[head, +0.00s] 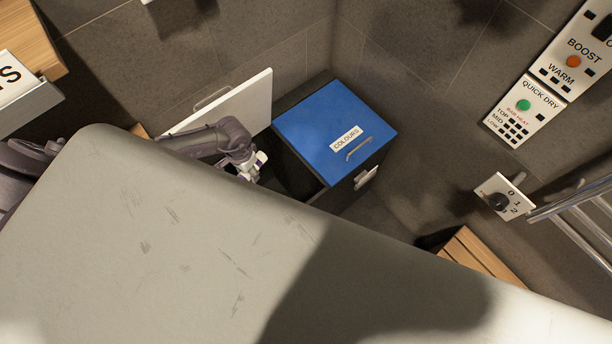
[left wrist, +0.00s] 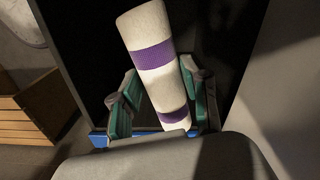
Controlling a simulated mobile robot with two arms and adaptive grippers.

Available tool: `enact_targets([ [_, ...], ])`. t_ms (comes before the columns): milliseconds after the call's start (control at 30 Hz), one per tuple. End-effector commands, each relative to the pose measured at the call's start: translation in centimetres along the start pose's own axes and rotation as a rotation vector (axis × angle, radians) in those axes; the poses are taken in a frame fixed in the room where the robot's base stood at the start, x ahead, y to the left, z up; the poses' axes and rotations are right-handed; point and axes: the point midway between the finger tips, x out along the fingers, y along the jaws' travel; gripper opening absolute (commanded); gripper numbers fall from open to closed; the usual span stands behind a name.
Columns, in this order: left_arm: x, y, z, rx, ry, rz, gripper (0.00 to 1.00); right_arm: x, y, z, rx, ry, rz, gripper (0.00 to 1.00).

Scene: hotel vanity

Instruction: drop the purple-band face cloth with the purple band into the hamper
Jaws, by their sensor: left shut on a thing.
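The rolled face cloth is off-white with purple bands; in the left wrist view the cloth (left wrist: 147,28) is gripped between the green-padded fingers of my left gripper (left wrist: 158,88). Behind it is a dark, box-like space with pale edges. In the head view my left gripper (head: 256,167) is beside the left side of a dark hamper with a shut blue lid (head: 315,125) labelled COLOURS. A raised white panel (head: 235,103) with a handle stands behind my left arm, like an open lid. What lies beneath it is hidden by my arm and the pale surface. My right gripper is not in view.
A large pale counter-like surface (head: 170,245) fills the foreground. A control panel (head: 525,108), a dial plate (head: 500,197) and a metal rail (head: 580,200) are on the right wall. A wooden slatted piece (head: 475,258) is below them. Wooden slats (left wrist: 30,110) show in the left wrist view.

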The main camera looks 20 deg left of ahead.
Motion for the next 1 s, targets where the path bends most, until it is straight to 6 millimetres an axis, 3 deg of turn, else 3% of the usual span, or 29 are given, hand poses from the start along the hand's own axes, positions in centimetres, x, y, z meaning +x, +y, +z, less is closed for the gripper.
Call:
enact_targets([
  [67, -0.1, 0.0, 0.0, 0.0, 0.0, 0.0, 0.08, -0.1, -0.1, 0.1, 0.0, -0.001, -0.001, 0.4],
  [100, -0.1, 0.0, 0.0, 0.0, 0.0, 0.0, 0.47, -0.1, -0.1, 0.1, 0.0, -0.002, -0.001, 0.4],
  [267, -0.1, 0.0, 0.0, 0.0, 0.0, 0.0, 0.74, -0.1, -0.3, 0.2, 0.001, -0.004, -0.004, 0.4],
  [667, -0.6, -0.1, -0.1, 0.0, 0.001, -0.001, 0.75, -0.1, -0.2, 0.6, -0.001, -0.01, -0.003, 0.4],
  [1000, -5.9, -0.1, -0.1, 0.002, 0.002, -0.001, 0.75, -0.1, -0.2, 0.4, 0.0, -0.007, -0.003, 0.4],
])
